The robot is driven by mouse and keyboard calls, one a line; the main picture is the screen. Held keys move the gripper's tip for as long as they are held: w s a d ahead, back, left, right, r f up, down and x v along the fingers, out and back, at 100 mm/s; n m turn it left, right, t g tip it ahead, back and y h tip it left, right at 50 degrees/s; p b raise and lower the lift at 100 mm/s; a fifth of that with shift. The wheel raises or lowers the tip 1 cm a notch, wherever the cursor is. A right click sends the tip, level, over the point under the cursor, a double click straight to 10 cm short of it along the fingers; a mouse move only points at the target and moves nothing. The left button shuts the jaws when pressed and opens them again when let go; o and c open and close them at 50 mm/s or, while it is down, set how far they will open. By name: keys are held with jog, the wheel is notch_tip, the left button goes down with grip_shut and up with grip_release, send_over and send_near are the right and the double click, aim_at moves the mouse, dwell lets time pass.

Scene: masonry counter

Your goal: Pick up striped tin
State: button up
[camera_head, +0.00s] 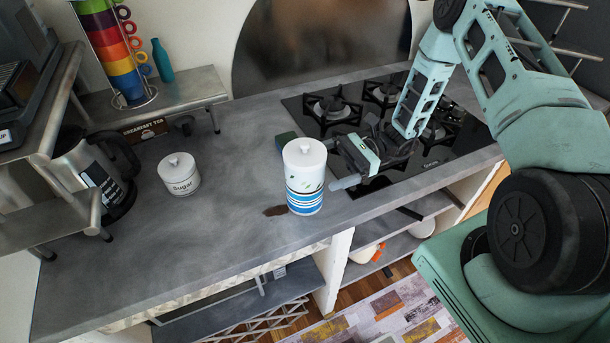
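The striped tin (305,178) is a white cylinder with blue bands low on its side and a white knobbed lid. It stands upright near the front edge of the counter. My gripper (337,164) is low over the counter, just right of the tin and pointing left towards it. Its fingers look spread apart, with a pale fingertip showing at the tin's right side. The tin hides part of the space beyond it, and I cannot tell whether a finger touches it.
A white sugar canister (179,174) and a kettle (98,178) stand left. The hob (425,150) is right. Stacked coloured cups (118,62) and a teal bottle (162,60) stand at the back.

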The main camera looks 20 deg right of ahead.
aim_at(289, 180)
jog(key=a+p, duration=0.3)
jog(key=a, duration=0.2)
jog(key=shift+a, duration=0.1)
jog(key=shift+a+f, duration=0.2)
jog(key=shift+a, duration=0.15)
jog(key=c, duration=1)
jog(key=shift+c, duration=0.2)
